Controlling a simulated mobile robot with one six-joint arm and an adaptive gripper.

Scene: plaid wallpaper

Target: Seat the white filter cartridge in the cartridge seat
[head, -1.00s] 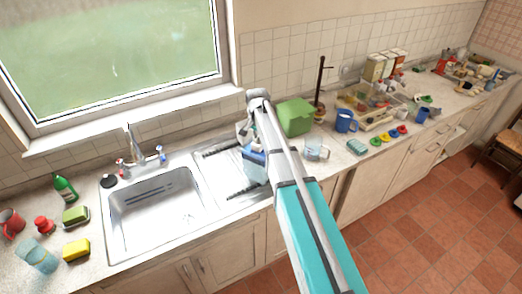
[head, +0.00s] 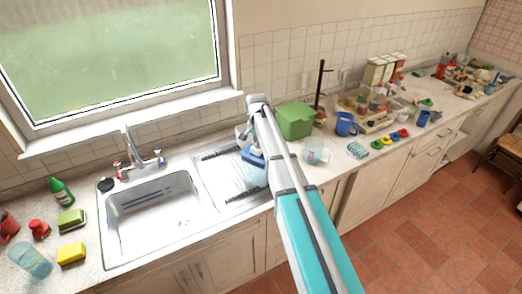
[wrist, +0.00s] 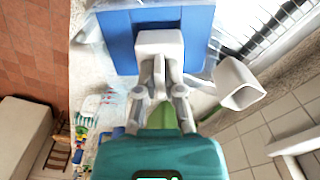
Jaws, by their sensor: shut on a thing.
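The white filter cartridge (wrist: 160,46) is in the wrist view, a pale block between the fingertips of my gripper (wrist: 161,78), which is shut on it. The cartridge overlaps a blue box-like part (wrist: 112,32) set in a clear plastic jug (wrist: 90,55). This blue part seems to be where the cartridge seat is, but no opening shows. I cannot tell whether the cartridge is inside it or just above it. In the head view the blue part (head: 252,156) shows over the drainboard, left of my arm. My arm hides the fingertips and cartridge there.
A white angular piece (wrist: 240,84) sits beside the jug. The sink (head: 155,215) is left of the drainboard. A green box (head: 294,121), a clear cup (head: 317,152) and a blue mug (head: 346,124) stand on the right. A dark peg stand (head: 320,88) rises behind.

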